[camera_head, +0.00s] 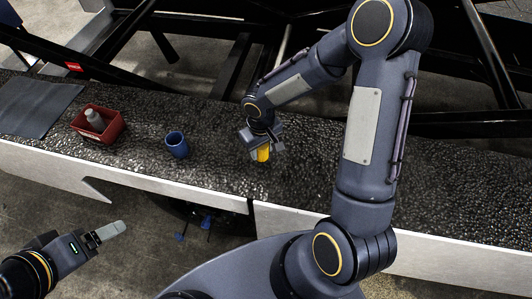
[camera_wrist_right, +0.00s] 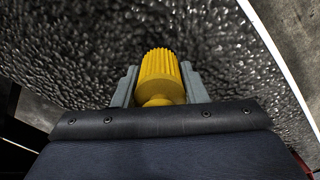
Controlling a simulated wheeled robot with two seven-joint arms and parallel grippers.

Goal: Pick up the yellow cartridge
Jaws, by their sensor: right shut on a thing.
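The yellow cartridge (camera_head: 263,153) shows below my right gripper (camera_head: 265,147) in the head view, over the dark belt. In the right wrist view the cartridge (camera_wrist_right: 161,77) has a ribbed yellow body and a narrower neck, and it sits between the two grey fingers of my right gripper (camera_wrist_right: 160,90). The right gripper is shut on it. Whether the cartridge touches the belt is hard to tell. My left gripper (camera_head: 108,232) is at the lower left of the head view, in front of the belt and away from the cartridge; its finger gap cannot be made out.
A blue cup (camera_head: 177,145) stands on the belt (camera_head: 220,125) left of the cartridge. Further left are a red bin (camera_head: 82,128) with a grey bottle (camera_head: 95,119) in it and a dark mat (camera_head: 36,106). A pale rail (camera_head: 150,187) edges the belt's near side.

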